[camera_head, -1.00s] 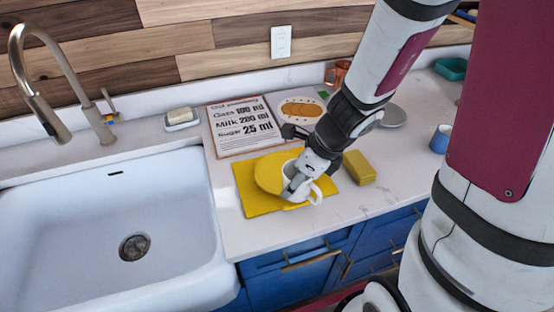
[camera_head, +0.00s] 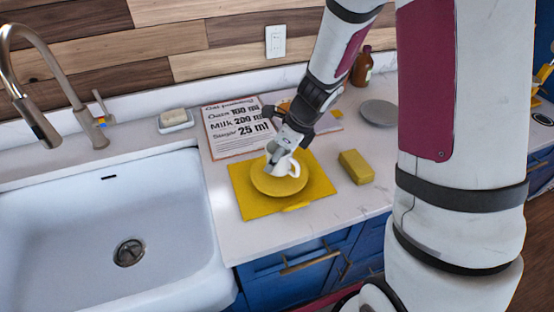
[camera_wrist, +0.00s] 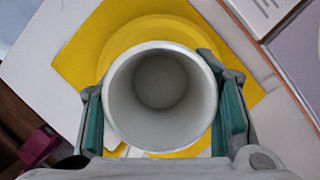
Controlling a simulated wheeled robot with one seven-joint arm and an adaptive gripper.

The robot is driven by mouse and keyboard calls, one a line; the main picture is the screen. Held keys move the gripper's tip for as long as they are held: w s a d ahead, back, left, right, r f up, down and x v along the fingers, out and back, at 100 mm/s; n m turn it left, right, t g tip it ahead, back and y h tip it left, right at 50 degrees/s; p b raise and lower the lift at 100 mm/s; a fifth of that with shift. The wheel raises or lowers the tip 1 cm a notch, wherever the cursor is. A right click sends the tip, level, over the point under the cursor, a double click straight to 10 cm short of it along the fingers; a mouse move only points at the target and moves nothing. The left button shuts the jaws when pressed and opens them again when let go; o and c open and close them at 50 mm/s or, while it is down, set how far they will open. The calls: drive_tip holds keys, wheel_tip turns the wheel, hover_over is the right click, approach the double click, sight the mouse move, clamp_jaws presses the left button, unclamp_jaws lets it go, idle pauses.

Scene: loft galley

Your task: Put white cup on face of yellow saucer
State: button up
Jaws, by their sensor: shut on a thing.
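The white cup (camera_head: 290,167) is held upright by my gripper (camera_head: 279,157), over the back part of the yellow saucer (camera_head: 280,187). In the wrist view I look down into the empty cup (camera_wrist: 160,82), with a finger of my gripper (camera_wrist: 162,105) on each side of it. The saucer (camera_wrist: 150,29) shows behind and around the cup there. The saucer lies on a yellow mat (camera_head: 243,199). I cannot tell whether the cup's base touches the saucer.
A yellow sponge-like block (camera_head: 356,167) lies right of the mat. A recipe sheet (camera_head: 236,128) lies behind it. The sink (camera_head: 105,215) is at the left, with a soap dish (camera_head: 175,121) behind. A grey plate (camera_head: 379,112) and brown bottle (camera_head: 362,66) stand at the back right.

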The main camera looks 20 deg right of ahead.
drive_tip(key=shift+f, duration=0.75)
drive_tip(key=shift+f, duration=0.15)
drive_tip(key=o, duration=1.3)
